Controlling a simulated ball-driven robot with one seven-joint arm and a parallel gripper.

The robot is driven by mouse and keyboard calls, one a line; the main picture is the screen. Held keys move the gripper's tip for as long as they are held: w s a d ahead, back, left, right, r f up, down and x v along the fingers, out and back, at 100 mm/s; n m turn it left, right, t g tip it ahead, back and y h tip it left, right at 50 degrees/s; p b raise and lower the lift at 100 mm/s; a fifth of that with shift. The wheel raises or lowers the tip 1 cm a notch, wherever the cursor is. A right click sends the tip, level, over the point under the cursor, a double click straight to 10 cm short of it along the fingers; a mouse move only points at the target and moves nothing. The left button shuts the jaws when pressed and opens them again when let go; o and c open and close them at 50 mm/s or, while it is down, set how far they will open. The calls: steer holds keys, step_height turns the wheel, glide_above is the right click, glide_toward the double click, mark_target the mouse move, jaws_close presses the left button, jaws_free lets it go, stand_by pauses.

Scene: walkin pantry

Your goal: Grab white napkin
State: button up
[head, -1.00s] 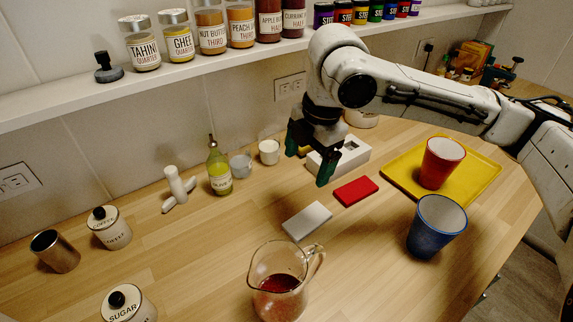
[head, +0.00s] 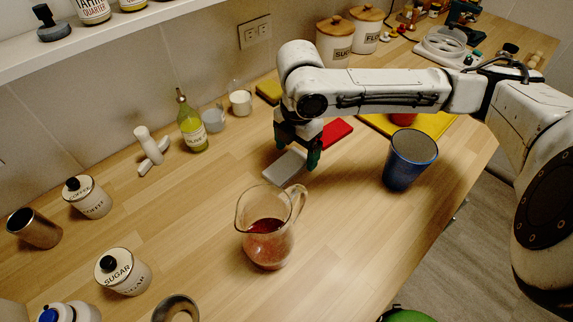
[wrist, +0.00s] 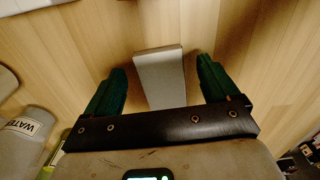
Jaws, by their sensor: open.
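The white napkin (head: 284,167) is a flat, pale grey-white folded block on the wooden counter, left of a red one. My gripper (head: 298,152) is above its far right end in the head view, with the arm reaching in from the right. In the wrist view, the napkin (wrist: 160,75) lies between the two green fingers of my gripper (wrist: 160,84), with a gap on either side. The gripper is open and empty. The palm hides the napkin's near end in the wrist view. I cannot tell how far the fingertips are above the counter.
A glass jug (head: 265,228) of red liquid stands in front of the napkin. A red block (head: 337,130) lies just behind my gripper, and a blue cup (head: 410,160) stands to the right. A yellow tray (head: 440,127) is behind the cup.

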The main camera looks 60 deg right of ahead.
steer(key=shift+f, duration=0.45)
steer(key=c, duration=1.1)
